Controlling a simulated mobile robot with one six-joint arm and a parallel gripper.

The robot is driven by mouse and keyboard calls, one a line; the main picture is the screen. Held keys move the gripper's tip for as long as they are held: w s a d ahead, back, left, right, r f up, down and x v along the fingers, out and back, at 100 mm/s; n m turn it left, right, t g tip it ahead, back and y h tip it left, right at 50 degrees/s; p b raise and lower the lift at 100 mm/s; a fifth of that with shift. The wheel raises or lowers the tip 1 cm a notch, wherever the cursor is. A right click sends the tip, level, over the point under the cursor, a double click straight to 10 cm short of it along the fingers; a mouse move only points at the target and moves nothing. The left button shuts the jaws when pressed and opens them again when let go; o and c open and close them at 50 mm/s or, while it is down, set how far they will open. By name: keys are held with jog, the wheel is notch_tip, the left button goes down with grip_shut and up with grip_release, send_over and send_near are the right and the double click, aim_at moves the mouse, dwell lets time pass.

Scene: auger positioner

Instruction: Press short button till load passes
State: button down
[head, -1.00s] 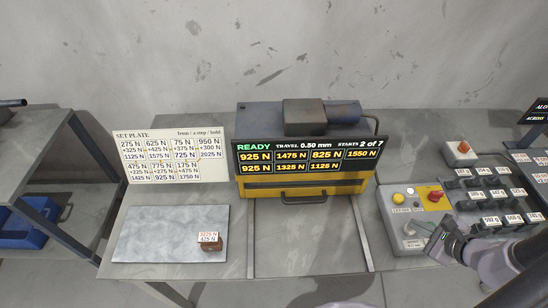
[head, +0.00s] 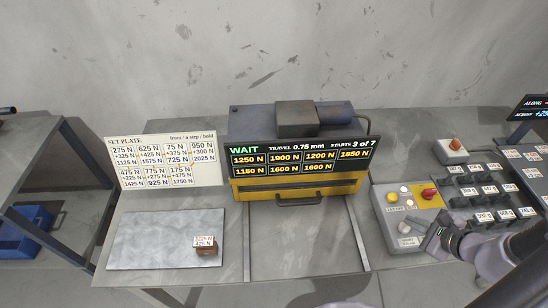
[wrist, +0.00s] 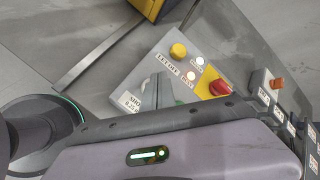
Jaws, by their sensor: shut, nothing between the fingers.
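The button box (head: 388,222) has a yellow button (head: 392,198), a red button (head: 428,194) on a yellow patch and a pale round knob (head: 404,228) near its front. In the wrist view, LET OFF is printed by the yellow button (wrist: 178,50); I cannot read which button is marked short. My gripper (head: 427,240) is shut and empty at the box's front right, beside the pale knob; contact cannot be told. In the wrist view my gripper (wrist: 160,84) hides part of the box. The display (head: 305,157) reads WAIT, travel 0.75 mm, starts 3 of 7, with several loads.
A set plate sign (head: 165,160) stands left of the yellow-fronted machine (head: 300,188). A labelled brown block (head: 206,249) sits on a grey plate (head: 150,240). Several black labelled blocks (head: 482,191) and an orange-topped button box (head: 453,153) stand at the right.

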aim_at(408, 230)
notch_tip(408, 230, up, 6)
jog(key=p, duration=0.4)
dwell(0.3)
jog(key=a+r+n+g+y+b, duration=0.1)
jog(key=a+r+n+g, duration=0.1)
jog(key=a+r+n, duration=0.7)
jog(key=a+r+n+g+y+b, duration=0.1)
jog(key=a+r+n+b, duration=0.15)
jog(key=a+r, duration=0.7)
jog(key=s+a+r+n+h, duration=0.1)
jog(key=s+a+n+h, duration=0.1)
jog(key=s+a+n, duration=0.6)
jog(key=s+a, duration=0.1)
jog(key=s, duration=0.2)
jog(key=shift+s+r+h, duration=0.2)
jog(key=shift+r+h, duration=0.1)
jog(key=shift+r, duration=0.1)
